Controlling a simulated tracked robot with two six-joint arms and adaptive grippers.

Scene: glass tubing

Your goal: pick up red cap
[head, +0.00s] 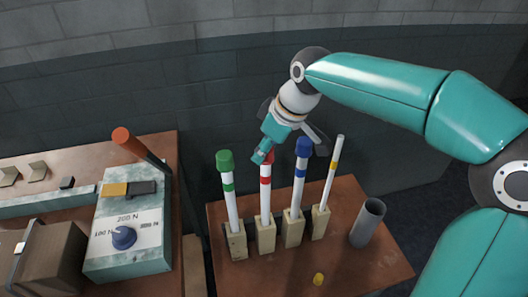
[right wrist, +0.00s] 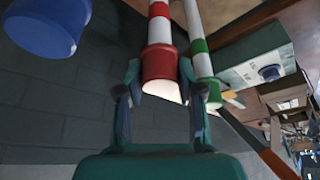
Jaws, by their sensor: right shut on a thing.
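The red cap (head: 269,157) is on the upper end of the white tube with a red band (head: 265,182), partly hidden by my right gripper. My right gripper (head: 265,150) reaches down from above and is shut on the cap. In the right wrist view the red cap (right wrist: 160,66) sits between the two fingers (right wrist: 158,92), with the banded tube running away from it. The tube stands upright in a tan block (head: 265,236). My left gripper is not in view.
A green-capped tube (head: 229,190) stands left and a blue-capped tube (head: 300,180) right, both close. An uncapped yellow-banded tube (head: 334,172) and a grey cylinder (head: 367,223) stand further right. A yellow cap (head: 318,279) lies on the table's front. A dial box (head: 128,235) is left.

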